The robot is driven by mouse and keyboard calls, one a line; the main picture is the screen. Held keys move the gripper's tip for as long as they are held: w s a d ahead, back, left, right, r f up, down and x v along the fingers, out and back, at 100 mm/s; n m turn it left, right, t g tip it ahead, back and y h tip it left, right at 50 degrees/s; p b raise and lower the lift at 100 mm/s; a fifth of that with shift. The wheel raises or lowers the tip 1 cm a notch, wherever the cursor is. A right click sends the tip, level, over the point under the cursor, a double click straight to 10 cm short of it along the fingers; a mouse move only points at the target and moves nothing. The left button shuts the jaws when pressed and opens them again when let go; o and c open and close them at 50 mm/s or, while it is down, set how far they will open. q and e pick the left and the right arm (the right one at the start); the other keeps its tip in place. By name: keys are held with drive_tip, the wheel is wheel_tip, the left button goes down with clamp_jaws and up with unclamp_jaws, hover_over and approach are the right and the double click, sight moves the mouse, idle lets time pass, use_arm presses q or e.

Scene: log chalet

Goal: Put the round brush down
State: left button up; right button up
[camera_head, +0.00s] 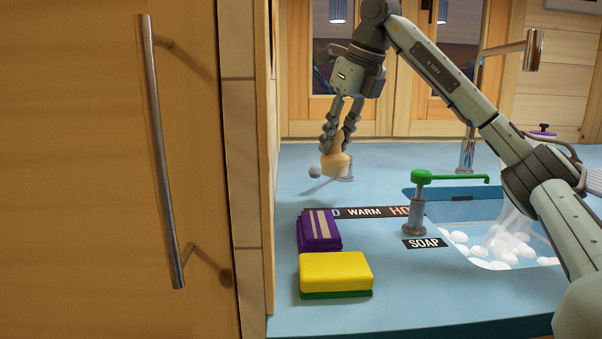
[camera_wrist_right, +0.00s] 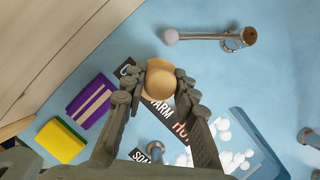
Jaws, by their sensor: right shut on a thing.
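The round brush (camera_head: 336,163) is a tan wooden piece with a rounded end. My right gripper (camera_head: 337,138) points down and is shut on it. In the right wrist view the brush (camera_wrist_right: 160,80) sits between the two fingertips, its round face towards the camera. It is over the blue counter (camera_head: 388,155), behind the temperature label strip (camera_head: 364,211). Whether its underside touches the counter cannot be told. Any bristles are hidden. My left gripper is not in view.
A purple folded cloth (camera_head: 318,231) and a yellow sponge (camera_head: 335,268) lie at front left. A lever with a ball knob (camera_head: 315,171) is close by the brush. The green-topped soap pump (camera_head: 419,205) and foamy sink (camera_head: 505,245) are at right. A wooden cabinet (camera_head: 105,220) borders the left.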

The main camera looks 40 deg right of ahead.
drive_tip(key=w+a, duration=0.3)
drive_tip(key=a, duration=0.2)
wheel_tip(320, 180, down, 6)
drive_tip(key=shift+w+a+f, duration=0.15)
drive_tip(key=shift+f, duration=0.05)
drive_tip(key=shift+w+a+f, duration=0.1)
drive_tip(key=shift+a+f, duration=0.05)
drive_tip(key=shift+f, duration=0.1)
drive_tip(key=shift+a, duration=0.1)
drive_tip(key=shift+f, duration=0.2)
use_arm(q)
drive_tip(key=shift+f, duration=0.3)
use_arm(e)
drive_tip(key=o, duration=1)
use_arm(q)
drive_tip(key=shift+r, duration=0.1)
use_arm(e)
drive_tip(key=shift+r, duration=0.15)
